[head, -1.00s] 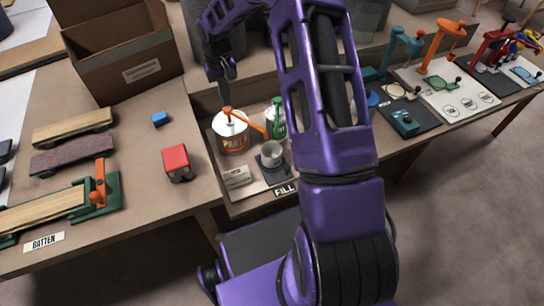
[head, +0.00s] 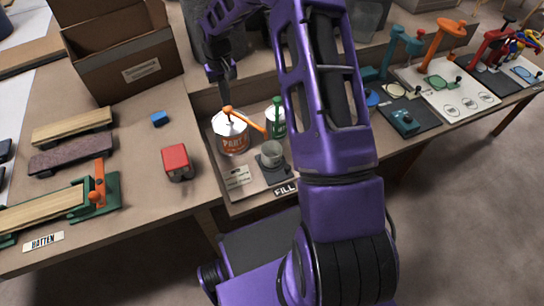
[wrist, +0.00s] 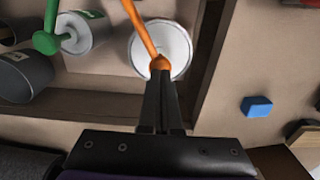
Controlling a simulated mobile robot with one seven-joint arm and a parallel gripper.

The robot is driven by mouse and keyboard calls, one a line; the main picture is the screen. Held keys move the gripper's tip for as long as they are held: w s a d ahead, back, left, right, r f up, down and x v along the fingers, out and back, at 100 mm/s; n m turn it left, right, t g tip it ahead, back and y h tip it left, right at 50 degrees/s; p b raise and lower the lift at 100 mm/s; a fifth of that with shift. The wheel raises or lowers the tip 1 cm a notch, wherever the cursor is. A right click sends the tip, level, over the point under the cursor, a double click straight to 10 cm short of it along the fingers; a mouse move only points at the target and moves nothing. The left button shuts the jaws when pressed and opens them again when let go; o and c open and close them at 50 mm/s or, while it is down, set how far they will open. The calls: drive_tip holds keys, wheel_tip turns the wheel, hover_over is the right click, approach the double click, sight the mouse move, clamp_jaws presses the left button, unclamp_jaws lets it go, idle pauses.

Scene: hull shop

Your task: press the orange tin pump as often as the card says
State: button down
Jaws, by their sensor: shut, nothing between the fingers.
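The white tin with an orange label (head: 233,145) stands in the tray at the bench's front edge. Its orange pump (head: 227,110) has a spout slanting down right toward a grey cup (head: 271,152). My gripper (head: 228,98) is shut and empty, pointing down directly above the pump head. In the wrist view the closed fingertips (wrist: 160,75) meet or nearly meet the orange pump head (wrist: 160,62); I cannot tell whether they touch. A small white card (head: 237,177) lies in front of the tin; its marks are too small to read.
A tin with a green pump (head: 276,118) stands close right of the orange one, partly behind my arm. A FILL label (head: 285,189) is on the tray's front. A red block (head: 177,161), a blue block (head: 159,118) and a cardboard box (head: 125,70) are on the left.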

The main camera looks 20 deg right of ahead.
drive_tip(key=shift+f+b, duration=0.8)
drive_tip(key=shift+f, duration=0.6)
drive_tip(key=shift+r, duration=0.2)
drive_tip(key=shift+r+p, duration=1)
drive_tip(key=shift+r, duration=0.3)
drive_tip(key=shift+f, duration=0.15)
drive_tip(key=shift+f+b, duration=0.95)
drive_tip(key=shift+f, duration=0.35)
drive_tip(key=shift+r+p, duration=0.9)
drive_tip(key=shift+r, duration=0.55)
